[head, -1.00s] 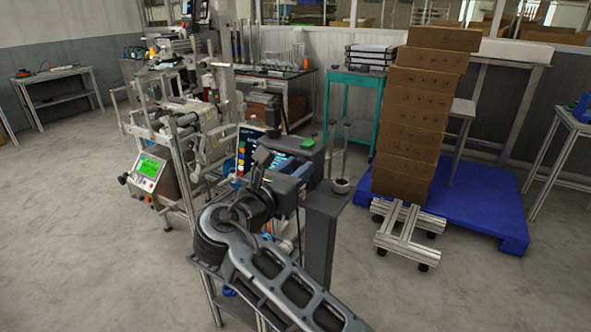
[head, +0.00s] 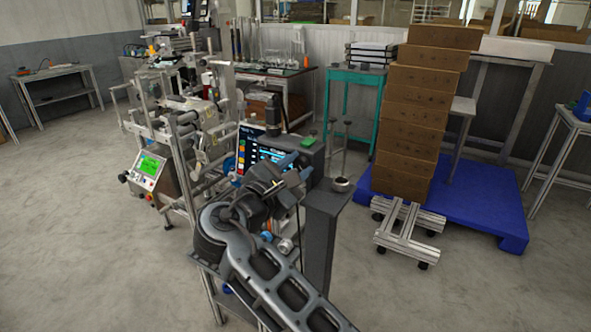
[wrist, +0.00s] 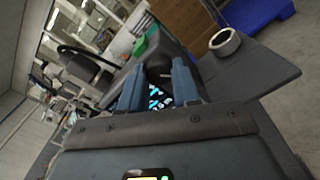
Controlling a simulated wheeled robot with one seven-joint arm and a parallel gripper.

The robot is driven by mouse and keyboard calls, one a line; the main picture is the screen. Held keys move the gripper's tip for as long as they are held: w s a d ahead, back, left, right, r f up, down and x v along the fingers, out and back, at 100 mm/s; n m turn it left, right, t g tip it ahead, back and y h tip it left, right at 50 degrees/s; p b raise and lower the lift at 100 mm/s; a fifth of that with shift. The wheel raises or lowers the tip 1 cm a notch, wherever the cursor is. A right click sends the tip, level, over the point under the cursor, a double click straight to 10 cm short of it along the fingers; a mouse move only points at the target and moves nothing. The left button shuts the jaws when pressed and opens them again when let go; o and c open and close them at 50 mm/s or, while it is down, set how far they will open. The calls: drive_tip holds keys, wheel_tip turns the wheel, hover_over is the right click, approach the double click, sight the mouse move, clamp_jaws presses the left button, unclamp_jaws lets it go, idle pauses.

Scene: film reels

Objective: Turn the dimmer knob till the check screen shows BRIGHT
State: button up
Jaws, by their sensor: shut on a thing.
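In the wrist view, the two blue fingers of my gripper (wrist: 157,86) are closed around a dark rounded knob (wrist: 157,73). In the head view, my gripper (head: 287,164) is at the front of the dark machine, and my wrist hides the knob. A lit screen with coloured tiles (head: 243,150) stands behind my wrist and is partly covered. A sliver of a lit blue-and-white display (wrist: 156,97) also shows between my fingers in the wrist view. I cannot read a brightness word on either.
A grey stand (head: 328,205) with a metal ring (head: 342,184) on top is close to the right of my wrist. A labelling machine (head: 150,170) stands to the left. Stacked cartons (head: 415,120) are on a blue pallet (head: 490,215) at the right.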

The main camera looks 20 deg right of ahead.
drive_tip(key=m+b, duration=0.1)
drive_tip(key=m, duration=0.3)
drive_tip(key=shift+f+b, duration=0.15)
drive_tip(key=shift+b, duration=0.25)
drive_tip(key=shift+m+b, duration=0.65)
drive_tip(key=shift+m, duration=0.75)
drive_tip(key=o, duration=1.1)
drive_tip(key=shift+c, duration=0.2)
drive_tip(key=b+v, duration=0.1)
drive_tip(key=v, duration=0.7)
